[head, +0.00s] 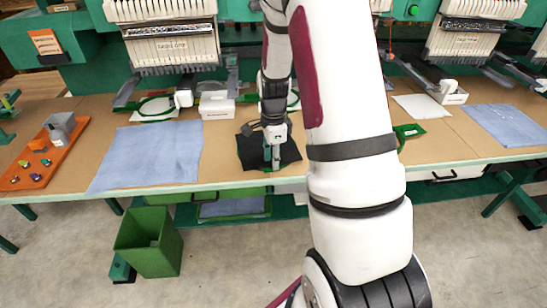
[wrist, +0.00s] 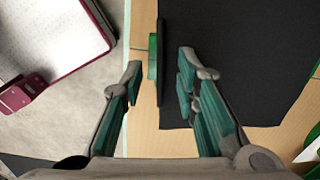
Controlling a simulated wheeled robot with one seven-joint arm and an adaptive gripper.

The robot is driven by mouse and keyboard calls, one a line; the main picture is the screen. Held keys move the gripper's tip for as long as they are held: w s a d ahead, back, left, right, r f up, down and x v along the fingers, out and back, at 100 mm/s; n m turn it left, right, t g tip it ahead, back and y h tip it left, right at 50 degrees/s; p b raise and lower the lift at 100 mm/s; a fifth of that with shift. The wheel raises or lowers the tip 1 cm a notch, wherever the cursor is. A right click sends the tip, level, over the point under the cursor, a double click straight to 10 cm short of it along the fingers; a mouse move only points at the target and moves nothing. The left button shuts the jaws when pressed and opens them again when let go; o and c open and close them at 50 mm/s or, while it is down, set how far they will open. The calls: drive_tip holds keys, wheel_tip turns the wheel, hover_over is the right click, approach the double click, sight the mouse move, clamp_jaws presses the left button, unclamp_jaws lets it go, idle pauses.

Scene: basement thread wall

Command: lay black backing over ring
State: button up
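The black backing (head: 254,153) lies flat on the table near its front edge, and it fills much of the wrist view (wrist: 245,60). My gripper (head: 272,163) is pointed down at the front part of the backing. In the wrist view my gripper (wrist: 163,75) is open, one finger over the backing side and the other toward the table edge. A narrow dark strip (wrist: 163,50) along the backing's edge, with a small green piece (wrist: 153,55) beside it, shows between the fingers. A green ring (head: 294,99) behind the backing is mostly hidden by my arm.
Another green ring (head: 155,108) sits under the left machine. A blue cloth (head: 150,155), a white box (head: 216,105) and an orange tray (head: 45,155) lie to the left. A green bin (head: 148,245) stands on the floor. Bare table shows between the blue cloth and backing.

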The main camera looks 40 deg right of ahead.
wheel_tip(320, 180, up, 12)
idle(0.5)
drive_tip(key=s+a+r+n+t+p, duration=0.1)
drive_tip(key=s+a+r+n, duration=0.3)
drive_tip(key=a+r+n, duration=0.2)
drive_tip(key=s+a+r+n+t, duration=0.1)
drive_tip(key=s+a+r+n, duration=0.35)
drive_tip(key=a+r, duration=0.25)
drive_tip(key=s+a+r+n+t, duration=0.2)
drive_tip(key=s+a+n, duration=0.5)
drive_tip(key=s+n, duration=0.5)
drive_tip(key=shift+s+a+r+n+p, duration=0.15)
drive_tip(key=shift+s+r+n+p, duration=0.25)
drive_tip(key=shift+r, duration=0.15)
